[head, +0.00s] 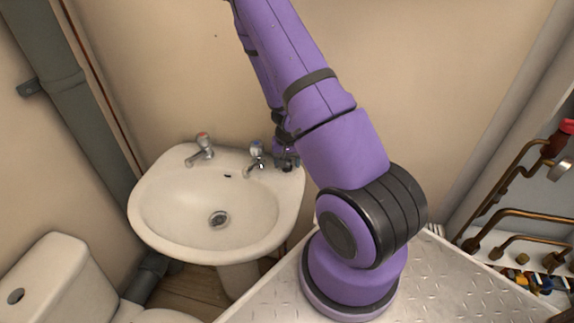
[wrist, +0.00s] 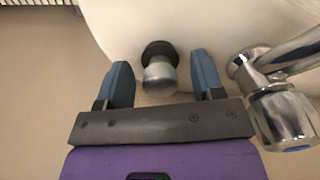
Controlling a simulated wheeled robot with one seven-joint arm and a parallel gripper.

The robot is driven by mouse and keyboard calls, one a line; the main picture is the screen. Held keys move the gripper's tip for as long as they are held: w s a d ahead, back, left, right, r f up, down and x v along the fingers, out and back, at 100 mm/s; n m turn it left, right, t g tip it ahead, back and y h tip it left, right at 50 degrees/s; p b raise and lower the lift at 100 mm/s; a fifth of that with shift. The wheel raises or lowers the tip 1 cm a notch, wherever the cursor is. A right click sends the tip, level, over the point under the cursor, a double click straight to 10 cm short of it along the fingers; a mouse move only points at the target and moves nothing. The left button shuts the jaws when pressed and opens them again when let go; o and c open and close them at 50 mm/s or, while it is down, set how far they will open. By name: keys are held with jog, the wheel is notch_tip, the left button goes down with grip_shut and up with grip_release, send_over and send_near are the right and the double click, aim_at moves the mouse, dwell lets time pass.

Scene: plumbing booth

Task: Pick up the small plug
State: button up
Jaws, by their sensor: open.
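The small plug (wrist: 159,72) shows in the wrist view as a grey metal knob with a dark rounded base, on the white sink surface. My gripper (wrist: 163,75) is open, with one blue finger on each side of the plug. Gaps show between the plug and both fingers, so it is not gripped. In the head view my gripper (head: 286,157) is over the sink's back right corner, beside the right tap. The plug cannot be made out there.
The right tap (wrist: 282,115) stands close to my right finger; it also shows in the head view (head: 256,155). The left tap (head: 201,148) is farther along the sink (head: 150,232). Copper pipes (head: 520,215) are at the right, a toilet (head: 62,285) at lower left.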

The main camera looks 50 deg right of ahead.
jog(key=shift+c, duration=0.4)
jog(key=c, duration=0.9)
jog(key=shift+r, duration=0.1)
jog(key=shift+c, duration=0.2)
